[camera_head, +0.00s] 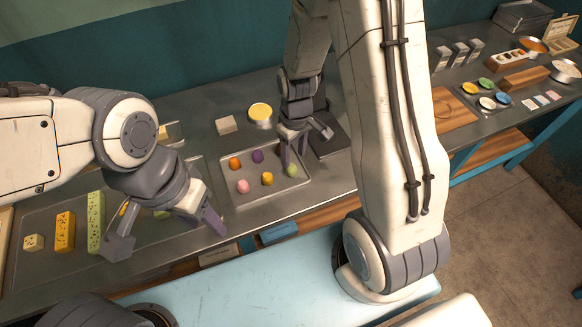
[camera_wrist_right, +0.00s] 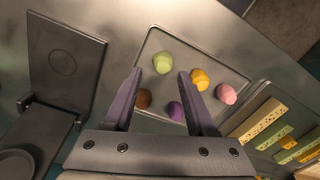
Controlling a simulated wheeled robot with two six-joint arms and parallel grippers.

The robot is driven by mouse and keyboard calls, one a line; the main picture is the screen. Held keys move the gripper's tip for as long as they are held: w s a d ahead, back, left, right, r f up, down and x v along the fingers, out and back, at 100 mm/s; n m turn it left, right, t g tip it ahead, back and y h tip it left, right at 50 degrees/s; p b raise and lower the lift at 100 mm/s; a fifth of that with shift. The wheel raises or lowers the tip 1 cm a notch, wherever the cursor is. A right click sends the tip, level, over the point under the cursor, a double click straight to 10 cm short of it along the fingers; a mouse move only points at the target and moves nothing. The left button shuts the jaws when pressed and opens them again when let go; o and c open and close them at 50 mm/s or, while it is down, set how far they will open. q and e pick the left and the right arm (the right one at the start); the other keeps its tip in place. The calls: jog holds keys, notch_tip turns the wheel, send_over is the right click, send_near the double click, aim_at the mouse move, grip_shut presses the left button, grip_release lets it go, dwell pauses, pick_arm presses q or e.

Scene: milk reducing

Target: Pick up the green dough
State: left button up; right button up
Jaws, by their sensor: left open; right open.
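The green dough (camera_head: 291,171) is a small ball at the right side of a shallow grey tray (camera_head: 225,198). It also shows in the right wrist view (camera_wrist_right: 162,62), just past the fingertips and in line with the gap between them. My right gripper (camera_head: 304,147) is open above the tray's right edge, with one finger close to the green dough in the head view. In the right wrist view its open fingers (camera_wrist_right: 160,74) hold nothing. My left gripper (camera_head: 165,235) is open at the left, over the counter's front part, away from the tray.
Orange (camera_head: 234,163), purple (camera_head: 257,156), pink (camera_head: 243,186) and yellow (camera_head: 267,179) dough balls share the tray. A dark hinged press (camera_wrist_right: 65,65) stands beside it. Patterned blocks (camera_head: 65,231) lie at the left.

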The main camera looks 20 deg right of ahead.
aim_at(292, 170)
jog(key=shift+a+f+p, duration=0.15)
jog(key=shift+f+p, duration=0.15)
jog(key=shift+f, duration=1.2)
jog(key=shift+a+f+p, duration=0.15)
jog(key=shift+f+p, duration=0.15)
jog(key=shift+f, duration=1.15)
grip_shut()
